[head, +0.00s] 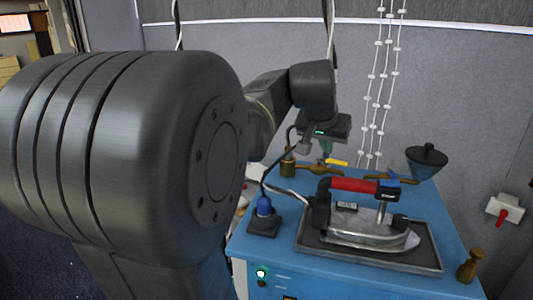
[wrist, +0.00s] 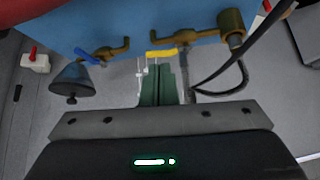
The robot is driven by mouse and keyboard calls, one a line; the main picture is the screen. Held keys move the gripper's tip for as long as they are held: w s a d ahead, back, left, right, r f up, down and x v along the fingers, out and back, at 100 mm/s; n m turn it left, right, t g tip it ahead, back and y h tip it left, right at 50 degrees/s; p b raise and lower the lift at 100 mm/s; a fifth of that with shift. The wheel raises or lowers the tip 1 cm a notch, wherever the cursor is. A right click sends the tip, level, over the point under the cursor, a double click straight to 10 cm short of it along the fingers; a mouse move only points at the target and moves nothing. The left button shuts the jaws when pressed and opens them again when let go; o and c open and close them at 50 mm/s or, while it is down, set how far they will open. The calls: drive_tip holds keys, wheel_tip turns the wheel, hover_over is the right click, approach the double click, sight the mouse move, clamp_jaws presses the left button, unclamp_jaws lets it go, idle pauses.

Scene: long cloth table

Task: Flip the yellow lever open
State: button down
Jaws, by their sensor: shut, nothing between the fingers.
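The yellow lever (head: 337,162) is a small bar on a brass valve along the back of the blue table; in the wrist view the lever (wrist: 162,53) lies level, just beyond my fingertips. My gripper (head: 326,154) points down beside the lever, close to its left end. In the wrist view my gripper (wrist: 158,68) has its green fingers together with nothing held. Whether the fingertips touch the lever I cannot tell. The valve body under the lever is partly hidden.
A red-handled iron (head: 360,215) sits on a dark tray (head: 385,262) in front. A grey wall is behind.

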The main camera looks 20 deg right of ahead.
drive_tip(key=w+d, duration=0.1)
drive_tip(key=d, duration=0.1)
drive_tip(key=p, duration=0.2)
approach(339, 163)
drive_tip(key=x, duration=0.5)
drive_tip(key=shift+w+d+f+m+h, duration=0.25)
drive_tip(key=shift+d+f+m+h, duration=0.05)
drive_tip(key=shift+f, duration=0.35)
drive_tip(key=shift+w+d, duration=0.4)
drive_tip(key=shift+d, duration=0.4)
